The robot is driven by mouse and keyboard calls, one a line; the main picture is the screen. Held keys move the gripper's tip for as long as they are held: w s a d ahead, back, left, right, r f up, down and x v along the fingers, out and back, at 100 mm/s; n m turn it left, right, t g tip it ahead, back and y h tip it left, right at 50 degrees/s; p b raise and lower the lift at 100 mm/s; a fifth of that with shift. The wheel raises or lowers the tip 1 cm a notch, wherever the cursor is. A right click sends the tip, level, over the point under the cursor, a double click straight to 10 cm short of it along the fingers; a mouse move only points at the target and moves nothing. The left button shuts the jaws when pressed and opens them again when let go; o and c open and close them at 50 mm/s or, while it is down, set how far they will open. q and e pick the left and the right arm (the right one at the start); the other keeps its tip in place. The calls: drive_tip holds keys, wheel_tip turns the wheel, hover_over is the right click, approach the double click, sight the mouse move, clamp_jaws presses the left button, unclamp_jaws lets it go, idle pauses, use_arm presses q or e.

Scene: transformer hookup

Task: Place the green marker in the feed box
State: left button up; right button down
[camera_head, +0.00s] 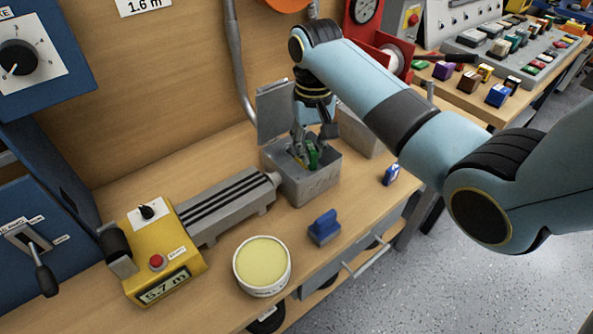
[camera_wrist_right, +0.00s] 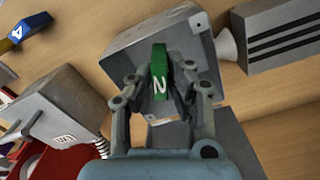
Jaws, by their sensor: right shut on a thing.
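The green marker (camera_wrist_right: 159,72), with a white 2 on it, is between the fingers of my right gripper (camera_wrist_right: 160,82). In the head view the right gripper (camera_head: 307,151) points down into the open grey feed box (camera_head: 315,189), and the green marker (camera_head: 313,155) shows at its fingertips. The marker is inside the box outline; I cannot tell if it touches the floor of the box. The box also shows in the right wrist view (camera_wrist_right: 128,45). Its lid (camera_head: 273,110) stands open at the back. My left gripper is not in view.
A second grey box (camera_head: 358,135) stands behind the feed box. A blue marker (camera_head: 391,174), a blue stamp-like block (camera_head: 324,227), a tin of yellow paste (camera_head: 262,265) and a yellow device (camera_head: 162,250) are on the bench.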

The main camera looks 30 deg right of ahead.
sight(310, 170)
wheel_tip(310, 170, down, 3)
drive_tip(key=shift+s+r, duration=0.1)
drive_tip(key=shift+r, duration=0.1)
wheel_tip(310, 170, down, 3)
drive_tip(key=shift+f, duration=0.5)
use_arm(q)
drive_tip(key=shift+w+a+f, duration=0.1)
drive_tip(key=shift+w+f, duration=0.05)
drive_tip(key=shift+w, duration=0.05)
use_arm(e)
drive_tip(key=shift+f, duration=0.1)
drive_tip(key=c, duration=1.3)
unclamp_jaws()
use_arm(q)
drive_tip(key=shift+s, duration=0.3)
use_arm(e)
drive_tip(key=shift+o, duration=0.2)
